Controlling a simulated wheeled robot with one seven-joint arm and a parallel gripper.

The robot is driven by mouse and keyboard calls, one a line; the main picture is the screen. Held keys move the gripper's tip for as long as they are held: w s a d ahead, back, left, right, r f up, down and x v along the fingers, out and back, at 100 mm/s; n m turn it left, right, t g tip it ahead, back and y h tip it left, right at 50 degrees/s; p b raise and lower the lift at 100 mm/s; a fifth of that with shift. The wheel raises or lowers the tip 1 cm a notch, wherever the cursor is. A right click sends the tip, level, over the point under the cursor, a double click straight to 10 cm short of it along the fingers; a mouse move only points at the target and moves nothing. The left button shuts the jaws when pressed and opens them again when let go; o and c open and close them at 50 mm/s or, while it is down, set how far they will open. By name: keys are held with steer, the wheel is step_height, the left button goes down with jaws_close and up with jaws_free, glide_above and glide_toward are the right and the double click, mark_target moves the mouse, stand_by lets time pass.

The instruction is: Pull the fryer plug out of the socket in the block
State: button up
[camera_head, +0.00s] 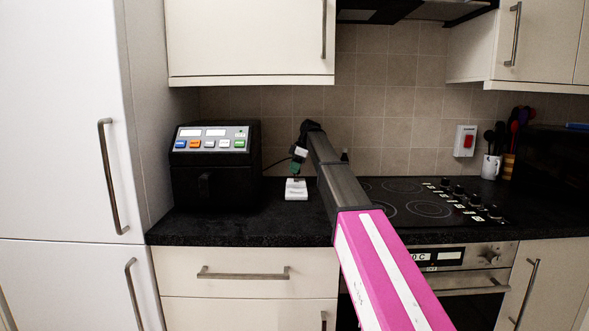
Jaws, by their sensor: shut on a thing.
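The black fryer (214,165) with coloured buttons on its panel stands on the dark worktop at the left. The white socket block (296,191) lies on the worktop to its right. My gripper (297,172) points down just above the block and is shut on the fryer plug, which is small and dark here and mostly hidden by the gripper. I cannot tell whether the plug is still in the socket or just clear of it. A thin dark cord (276,164) shows between the fryer and the gripper.
A hob (425,208) with several knobs lies right of my arm, above an oven (463,281). A mug of utensils (491,166) stands at the back right. A wall cupboard (250,40) hangs above the fryer. Bare worktop (235,228) lies in front of the block.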

steer(key=shift+r, duration=0.15)
steer(key=shift+r, duration=1.4)
steer(key=shift+r, duration=1.5)
steer(key=shift+r, duration=1.5)
steer(key=shift+r, duration=0.1)
step_height(320, 180, up, 3)
steer(key=shift+f, duration=0.1)
